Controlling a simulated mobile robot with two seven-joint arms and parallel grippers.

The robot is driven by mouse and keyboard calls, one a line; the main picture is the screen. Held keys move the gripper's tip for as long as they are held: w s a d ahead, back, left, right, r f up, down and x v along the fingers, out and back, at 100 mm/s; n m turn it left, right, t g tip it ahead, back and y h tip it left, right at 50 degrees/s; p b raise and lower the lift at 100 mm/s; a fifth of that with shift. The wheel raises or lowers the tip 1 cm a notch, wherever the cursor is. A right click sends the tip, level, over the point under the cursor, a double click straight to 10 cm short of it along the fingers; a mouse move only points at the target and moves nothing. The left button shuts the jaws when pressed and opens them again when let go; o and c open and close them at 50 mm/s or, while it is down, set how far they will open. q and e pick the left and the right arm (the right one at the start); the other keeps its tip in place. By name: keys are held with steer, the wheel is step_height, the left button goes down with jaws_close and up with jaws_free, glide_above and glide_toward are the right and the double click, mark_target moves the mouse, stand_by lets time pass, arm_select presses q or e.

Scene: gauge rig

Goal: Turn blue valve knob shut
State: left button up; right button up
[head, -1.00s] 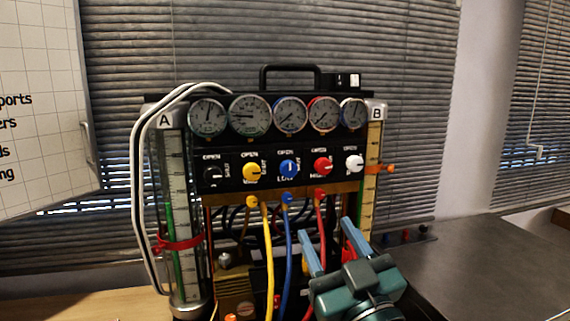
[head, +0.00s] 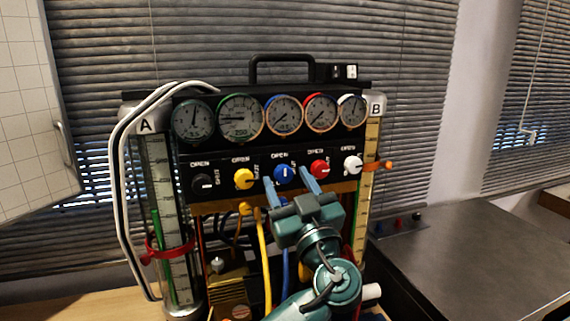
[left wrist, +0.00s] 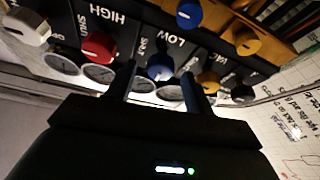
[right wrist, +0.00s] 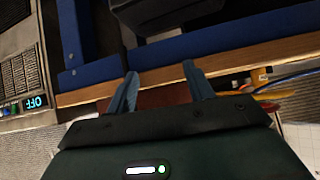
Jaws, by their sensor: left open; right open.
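The blue valve knob (head: 285,173) is on the black panel under the row of gauges, between the yellow and red knobs. Its white mark stands about vertical. My left gripper (head: 288,184) is open, with one finger on each side of the blue knob in the head view. In the left wrist view the blue knob (left wrist: 160,68) shows between the open fingers (left wrist: 165,82); whether they touch it I cannot tell. My right gripper (right wrist: 160,85) is open and empty in its own wrist view, near a wooden edge, and is not seen in the head view.
Neighbouring knobs are yellow (head: 244,179), red (head: 319,169), white (head: 352,164) and black (head: 202,184). Yellow (head: 264,260) and blue (head: 286,268) hoses hang below the panel. Glass column A (head: 165,220) stands at left. A dark grey table (head: 470,265) is at right.

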arm_select(q)
steer(key=shift+x, duration=1)
steer(key=shift+w, duration=0.2)
steer(key=shift+c, duration=0.5)
